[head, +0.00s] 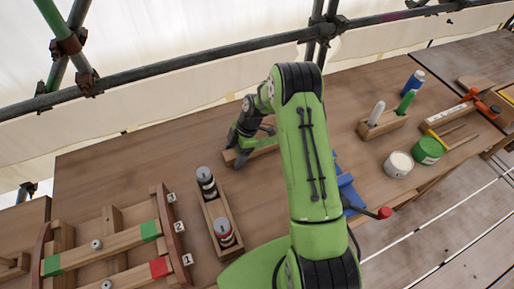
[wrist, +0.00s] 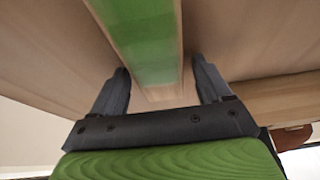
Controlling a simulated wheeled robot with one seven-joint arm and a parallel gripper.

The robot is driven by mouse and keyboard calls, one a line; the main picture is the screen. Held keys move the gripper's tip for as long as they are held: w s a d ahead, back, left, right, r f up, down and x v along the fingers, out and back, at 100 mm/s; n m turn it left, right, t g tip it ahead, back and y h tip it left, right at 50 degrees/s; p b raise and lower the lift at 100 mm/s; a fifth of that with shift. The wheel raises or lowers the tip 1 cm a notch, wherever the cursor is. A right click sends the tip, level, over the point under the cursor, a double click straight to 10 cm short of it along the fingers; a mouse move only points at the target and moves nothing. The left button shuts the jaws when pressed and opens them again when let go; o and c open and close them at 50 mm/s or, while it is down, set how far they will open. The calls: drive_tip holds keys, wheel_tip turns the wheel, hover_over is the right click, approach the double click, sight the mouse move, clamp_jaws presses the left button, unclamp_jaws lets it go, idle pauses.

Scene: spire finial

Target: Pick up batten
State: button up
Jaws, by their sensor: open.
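A wooden batten with a green painted section (wrist: 143,38) runs between the fingers of my gripper (wrist: 161,82) in the wrist view. The gripper is open, with one finger on each side and a visible gap to the wood. In the head view my gripper (head: 243,143) is low over the table at a wooden piece (head: 262,148), mostly hidden by my arm. Other battens, one with a green end (head: 150,230) and one with a red end (head: 160,267), lie in a numbered rack at the left.
A wooden holder (head: 211,211) with two cylinders stands left of my arm. A blue tray (head: 349,193) is partly behind my arm. Paint tins (head: 399,164) and a block with markers (head: 382,125) stand to the right. Scaffold pipes (head: 200,57) cross behind the table.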

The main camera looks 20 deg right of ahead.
drive_tip(key=shift+r, duration=0.1)
drive_tip(key=c, duration=1.3)
wheel_tip(320, 180, up, 18)
drive_tip(key=p, duration=0.2)
drive_tip(key=f+m+t+h, duration=0.1)
drive_tip(key=f+m, duration=0.3)
drive_tip(key=m, duration=0.1)
drive_tip(key=s+f+m+t+h, duration=0.1)
drive_tip(key=f+m+t, duration=0.1)
drive_tip(key=m, duration=0.4)
drive_tip(key=s+f+m+t+h, duration=0.1)
drive_tip(key=f+m, duration=0.4)
drive_tip(key=shift+a+f+h, duration=0.1)
drive_tip(key=shift+f+h, duration=0.25)
drive_tip(key=shift+h, duration=0.05)
drive_tip(key=shift+s+d+f+m+t+h, duration=0.25)
drive_tip(key=shift+s+d+m+t+h, duration=0.15)
drive_tip(key=shift+m, duration=0.6)
drive_tip(key=shift+w+d, duration=0.1)
